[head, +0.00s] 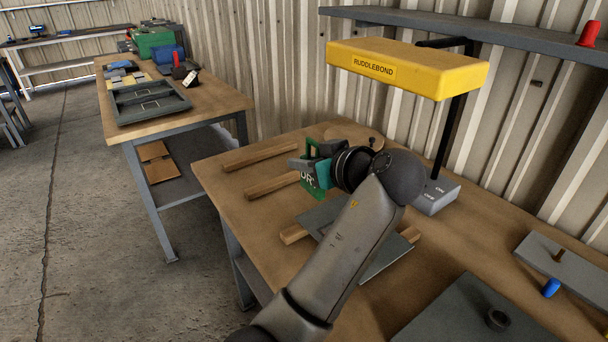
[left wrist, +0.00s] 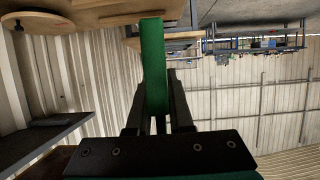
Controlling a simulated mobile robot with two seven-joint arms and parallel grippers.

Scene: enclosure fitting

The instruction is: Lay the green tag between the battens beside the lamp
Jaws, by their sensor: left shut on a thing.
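My left gripper (head: 308,166) is shut on the green tag (head: 316,151) and holds it on edge above the bench. In the left wrist view the tag (left wrist: 153,60) stands between my two fingers (left wrist: 155,105); part of its lettering shows in the head view. Two bare wooden battens (head: 260,157) (head: 273,186) lie roughly parallel on the bench, to the left of and below the tag. A further batten (head: 294,234) sticks out from under a grey sheet. The lamp has a yellow head (head: 405,68) and a grey base (head: 437,197), right of my gripper. My right gripper is not in view.
A grey sheet (head: 383,264) lies over battens, partly hidden by my arm. A round wooden disc (head: 352,133) lies near the wall. A blue peg (head: 551,288), a grey plate (head: 570,262) and a dark knobbed panel (head: 460,316) occupy the right. A shelf (head: 540,38) overhangs the back.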

